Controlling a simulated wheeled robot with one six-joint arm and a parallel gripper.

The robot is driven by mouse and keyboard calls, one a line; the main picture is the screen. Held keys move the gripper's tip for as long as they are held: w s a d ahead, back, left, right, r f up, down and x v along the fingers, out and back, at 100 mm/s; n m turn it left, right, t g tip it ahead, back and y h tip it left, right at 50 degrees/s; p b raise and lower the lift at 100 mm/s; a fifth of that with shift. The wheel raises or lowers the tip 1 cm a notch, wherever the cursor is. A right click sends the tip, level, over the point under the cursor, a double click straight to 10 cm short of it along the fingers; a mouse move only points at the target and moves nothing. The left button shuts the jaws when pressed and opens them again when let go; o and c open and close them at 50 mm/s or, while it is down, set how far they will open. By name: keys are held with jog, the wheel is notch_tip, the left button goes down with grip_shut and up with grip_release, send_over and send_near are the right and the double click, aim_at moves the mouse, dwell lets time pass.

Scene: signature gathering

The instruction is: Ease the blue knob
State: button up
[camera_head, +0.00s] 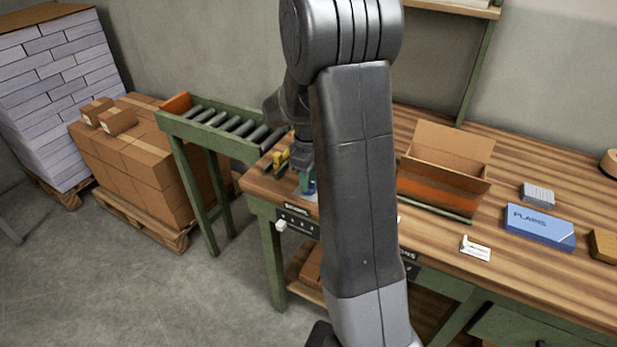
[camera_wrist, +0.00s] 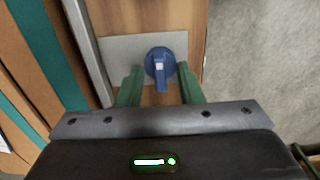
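The blue knob (camera_wrist: 159,65) shows in the wrist view, round with a raised bar that points toward my gripper and a small white mark on it. It sits on a pale grey plate (camera_wrist: 118,50) on a wooden surface. My gripper (camera_wrist: 158,88) is open, its two green fingers on either side of the knob's bar, with gaps visible; I cannot tell whether they touch it. In the head view my gripper (camera_head: 307,185) is low over the left end of the workbench (camera_head: 540,270), and my arm hides much of that area. The knob is not clearly visible there.
A roller conveyor (camera_head: 225,128) adjoins the bench on the left. An open cardboard box (camera_head: 445,175), a blue box (camera_head: 540,226), a grey stack (camera_head: 538,194) and a white card (camera_head: 475,248) lie to the right. The floor (camera_head: 130,290) at front left is clear.

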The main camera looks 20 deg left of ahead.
notch_tip(320, 180, up, 14)
dwell(0.7)
jog(key=shift+f, duration=0.2)
notch_tip(320, 180, down, 14)
jog(key=shift+r, duration=0.1)
dwell(0.6)
jog(key=shift+r, duration=0.1)
